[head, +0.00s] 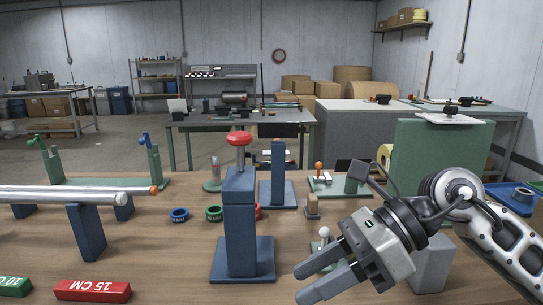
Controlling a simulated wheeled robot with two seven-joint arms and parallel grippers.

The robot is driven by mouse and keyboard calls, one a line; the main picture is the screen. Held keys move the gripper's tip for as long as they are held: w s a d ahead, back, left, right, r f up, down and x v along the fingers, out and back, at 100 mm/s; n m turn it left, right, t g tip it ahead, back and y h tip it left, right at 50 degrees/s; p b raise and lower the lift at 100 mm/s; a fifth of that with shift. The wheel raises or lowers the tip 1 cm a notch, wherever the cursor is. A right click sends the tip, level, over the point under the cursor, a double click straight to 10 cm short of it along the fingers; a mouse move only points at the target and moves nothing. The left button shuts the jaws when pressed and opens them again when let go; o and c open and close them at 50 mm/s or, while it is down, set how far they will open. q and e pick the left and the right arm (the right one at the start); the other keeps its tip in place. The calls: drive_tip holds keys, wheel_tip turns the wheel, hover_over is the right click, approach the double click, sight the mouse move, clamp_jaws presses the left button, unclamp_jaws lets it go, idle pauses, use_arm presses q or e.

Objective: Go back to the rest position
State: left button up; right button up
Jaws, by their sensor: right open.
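My right gripper (308,280) hangs over the front right of the wooden table (180,262), with its two blue-grey fingers pointing left. Its fingers are apart, and I see nothing held between them. It is to the right of a blue stand with a red knob (240,225), with a gap between them. My right arm (485,225) comes in from the right edge. It hides part of the table's right side. My left gripper is not in view.
A silver roller bar (70,196) lies on blue supports at left. A red 15 CM block (92,291) and a green block (14,286) lie at the front left. Tape rings (179,215) sit mid-table. A green panel (440,155) stands behind my right arm. The front middle is mostly clear.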

drive_tip(key=s+a+r+m+y, duration=0.25)
drive_tip(key=a+m+y, duration=0.25)
drive_tip(key=m+y, duration=0.3)
drive_tip(key=w+d+f+m+t+h, duration=0.4)
drive_tip(key=m+t, duration=0.6)
drive_tip(key=m, duration=0.5)
drive_tip(key=w+d+f+m+t+h, duration=0.35)
drive_tip(key=f+m+t, duration=0.35)
drive_tip(key=m+t, duration=0.5)
drive_tip(key=s+d+f+m+g+h, duration=0.2)
drive_tip(key=f+m+h, duration=0.1)
drive_tip(key=f+m, duration=0.25)
drive_tip(key=s+d+f+m+g+h, duration=0.2)
drive_tip(key=f+m+g+h, duration=0.15)
drive_tip(key=f+m, duration=0.2)
drive_tip(key=s+d+f+m+g+h, duration=0.1)
drive_tip(key=s+f+m+g, duration=0.3)
drive_tip(key=s+f, duration=0.5)
wheel_tip(320, 180, down, 3)
drive_tip(key=shift+d+r+h, duration=0.2)
drive_tip(key=shift+d+h, duration=0.2)
drive_tip(key=shift+h, duration=0.2)
